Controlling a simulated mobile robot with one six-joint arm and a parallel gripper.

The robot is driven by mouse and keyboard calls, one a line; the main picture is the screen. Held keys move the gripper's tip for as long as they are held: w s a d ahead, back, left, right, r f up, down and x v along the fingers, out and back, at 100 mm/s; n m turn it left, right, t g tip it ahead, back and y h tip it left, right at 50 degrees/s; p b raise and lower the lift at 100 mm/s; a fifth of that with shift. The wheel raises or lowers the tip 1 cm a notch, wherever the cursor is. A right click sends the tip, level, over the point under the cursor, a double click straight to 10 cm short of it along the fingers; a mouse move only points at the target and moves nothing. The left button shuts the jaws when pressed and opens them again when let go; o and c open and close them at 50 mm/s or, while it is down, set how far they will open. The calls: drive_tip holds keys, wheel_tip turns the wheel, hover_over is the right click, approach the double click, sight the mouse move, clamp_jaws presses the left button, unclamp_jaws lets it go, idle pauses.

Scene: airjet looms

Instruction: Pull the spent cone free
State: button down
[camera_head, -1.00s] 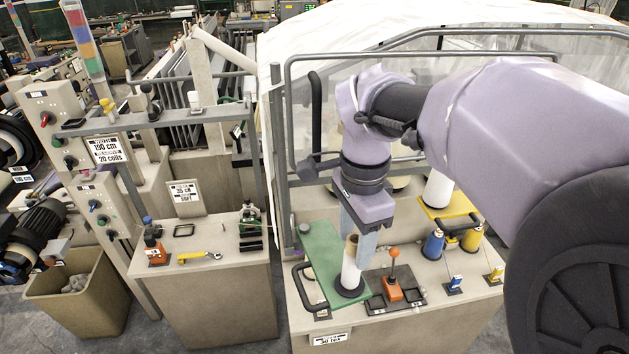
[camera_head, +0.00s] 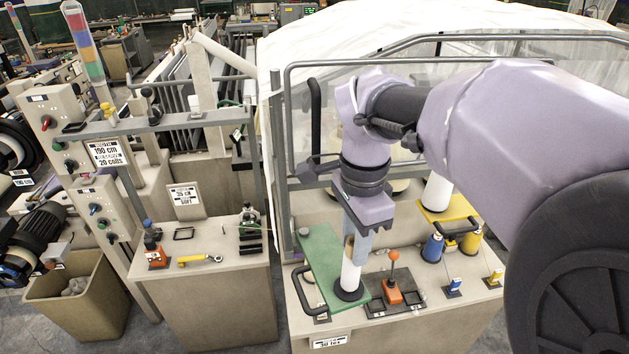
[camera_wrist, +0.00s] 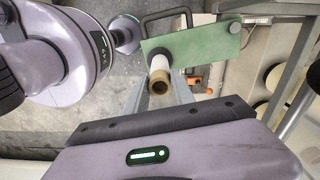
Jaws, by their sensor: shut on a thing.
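The spent cone (camera_head: 351,275) is a slim white tube with a bare brown top end. It stands upright on a dark round base on the green plate (camera_head: 320,255) at the front left of the right-hand cabinet. My gripper (camera_head: 356,240) points down and is shut on the upper part of the cone. In the wrist view the cone's brown open end (camera_wrist: 160,82) shows between my two grey fingers (camera_wrist: 160,97). The cone's lower end still meets its base. My fingers hide part of its upper side.
An orange-knobbed lever (camera_head: 393,275) stands just right of the cone. A black handle (camera_head: 307,290) is at the plate's left edge. Blue (camera_head: 433,247) and yellow (camera_head: 472,238) spools stand further right. A tan bin (camera_head: 75,300) is on the floor at far left.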

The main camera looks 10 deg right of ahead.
drive_tip(key=shift+r, duration=0.1)
wheel_tip(320, 180, up, 11)
drive_tip(key=p, duration=1)
drive_tip(key=shift+r, duration=0.15)
